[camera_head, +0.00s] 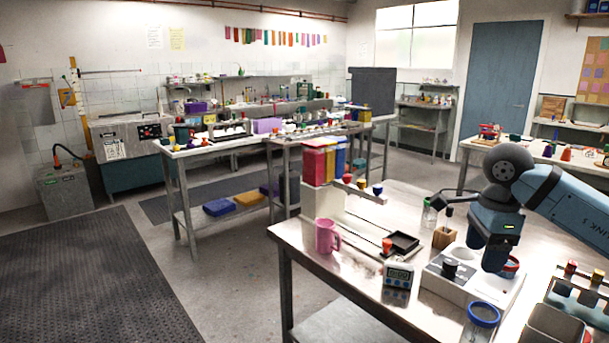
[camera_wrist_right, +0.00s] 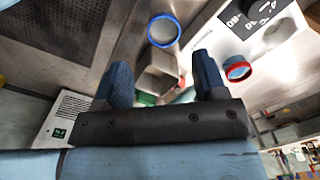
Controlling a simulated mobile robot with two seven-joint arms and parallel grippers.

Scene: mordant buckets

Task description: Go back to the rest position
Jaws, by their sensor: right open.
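My right gripper (camera_head: 494,258) hangs over the right part of the near steel table (camera_head: 345,268), pointing down, above the white device with dark controls (camera_head: 452,291). In the right wrist view its two fingers (camera_wrist_right: 162,68) stand apart with nothing between them. A red-rimmed jar (camera_head: 512,265) is right beside the gripper, partly hidden by it; it also shows in the right wrist view (camera_wrist_right: 237,70). A blue-rimmed jar (camera_head: 482,316) stands nearer the front edge and also shows in the right wrist view (camera_wrist_right: 163,30). My left gripper is not in view.
A pink mug (camera_head: 325,237), a timer (camera_head: 397,276), a black tray (camera_head: 402,244) and a wooden block (camera_head: 443,237) stand left of the gripper. A grey bin (camera_head: 556,327) and a rack (camera_head: 578,297) crowd the right. Open floor (camera_head: 225,285) lies left of the table.

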